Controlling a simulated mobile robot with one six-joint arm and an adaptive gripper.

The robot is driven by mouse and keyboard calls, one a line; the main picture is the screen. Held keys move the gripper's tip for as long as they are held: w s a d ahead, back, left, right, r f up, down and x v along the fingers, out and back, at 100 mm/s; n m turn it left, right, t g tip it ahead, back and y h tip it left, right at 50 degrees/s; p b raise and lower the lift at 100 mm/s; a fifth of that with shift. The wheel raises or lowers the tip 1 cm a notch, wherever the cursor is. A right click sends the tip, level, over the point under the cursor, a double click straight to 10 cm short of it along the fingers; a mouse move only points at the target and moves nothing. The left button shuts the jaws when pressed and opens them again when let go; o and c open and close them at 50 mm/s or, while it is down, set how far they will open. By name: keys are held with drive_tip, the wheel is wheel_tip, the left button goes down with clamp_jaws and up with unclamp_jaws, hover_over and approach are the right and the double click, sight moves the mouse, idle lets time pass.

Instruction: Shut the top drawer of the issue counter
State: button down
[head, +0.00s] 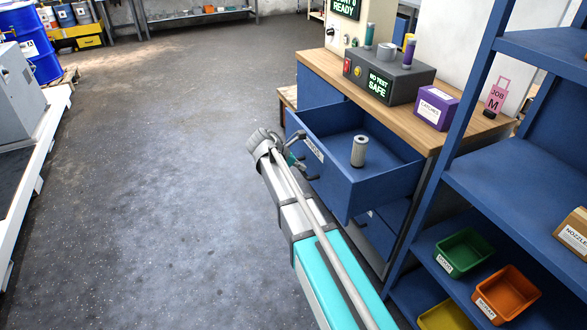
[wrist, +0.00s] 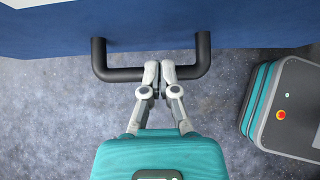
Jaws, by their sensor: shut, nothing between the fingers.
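The top drawer (head: 352,185) of the issue counter (head: 427,137) is blue and stands pulled out. A pale metal cylinder (head: 359,151) stands upright inside it. The drawer's dark bar handle (wrist: 125,75) shows in the wrist view below the blue drawer front (wrist: 160,27). My gripper (wrist: 160,67) is shut and empty, with its fingertips at the middle of the handle bar, overlapping it in the picture. I cannot tell whether they touch it. In the head view my gripper (head: 292,160) is at the drawer's front, partly hidden by my arm.
A dark box with a green SAFE display (head: 390,80) and a purple box (head: 436,108) stand on the countertop. A blue shelf rack with green (head: 464,252) and orange (head: 507,293) bins is close on the right.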

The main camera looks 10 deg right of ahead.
drive_tip(key=shift+w+d, duration=0.2)
drive_tip(key=shift+d, duration=0.4)
drive_tip(key=shift+w+d, duration=0.15)
drive_tip(key=shift+d, duration=0.45)
